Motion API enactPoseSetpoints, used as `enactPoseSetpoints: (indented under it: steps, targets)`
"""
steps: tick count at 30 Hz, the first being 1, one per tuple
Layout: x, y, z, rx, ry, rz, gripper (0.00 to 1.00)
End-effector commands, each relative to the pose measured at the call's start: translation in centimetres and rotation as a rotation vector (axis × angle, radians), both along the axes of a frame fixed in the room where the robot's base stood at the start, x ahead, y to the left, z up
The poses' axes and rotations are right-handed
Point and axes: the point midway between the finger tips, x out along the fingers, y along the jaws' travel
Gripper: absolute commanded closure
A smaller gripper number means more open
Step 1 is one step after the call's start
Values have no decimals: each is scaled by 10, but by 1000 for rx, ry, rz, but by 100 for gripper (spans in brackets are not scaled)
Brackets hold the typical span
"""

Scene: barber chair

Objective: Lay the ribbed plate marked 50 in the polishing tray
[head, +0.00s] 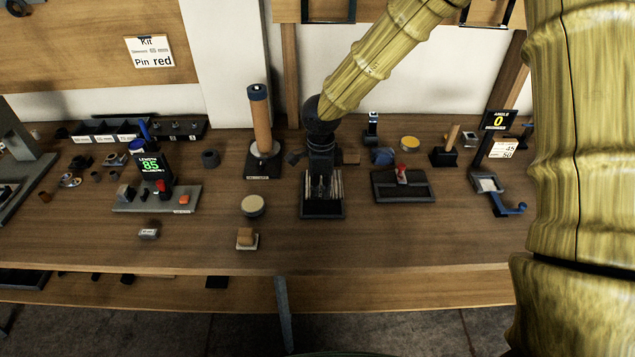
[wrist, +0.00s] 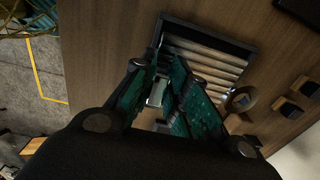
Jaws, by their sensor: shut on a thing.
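In the head view my gripper (head: 321,184) points down over a dark tray (head: 322,212) lined with pale ribs or bars. In the wrist view my gripper (wrist: 166,98) is shut on a small pale piece (wrist: 156,93), mostly hidden by the green finger pads. I cannot read a 50 on it or tell whether it is ribbed. The ribbed tray also shows in the wrist view, its dark rim (wrist: 215,32) just beyond the fingertips. I cannot tell whether the piece touches the tray. Another dark tray (head: 420,193) with a red-topped item lies to the right.
A round tin (head: 253,205) and a wooden block on a pale base (head: 247,239) lie left of my gripper. A leather-coloured column (head: 262,125) stands behind left. A length gauge reading 85 (head: 150,166) is farther left. The table front between is mostly clear.

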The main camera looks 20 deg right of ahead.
Motion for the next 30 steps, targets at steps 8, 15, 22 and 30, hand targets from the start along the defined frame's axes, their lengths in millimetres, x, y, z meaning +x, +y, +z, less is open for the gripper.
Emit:
enactPoseSetpoints:
  steps: [8, 15, 22, 30]
  targets:
    - [7, 1, -20, 0, 6, 2, 100]
    - [7, 1, -31, 0, 7, 1, 100]
    - [7, 1, -43, 0, 6, 1, 100]
    - [7, 1, -55, -1, 5, 2, 100]
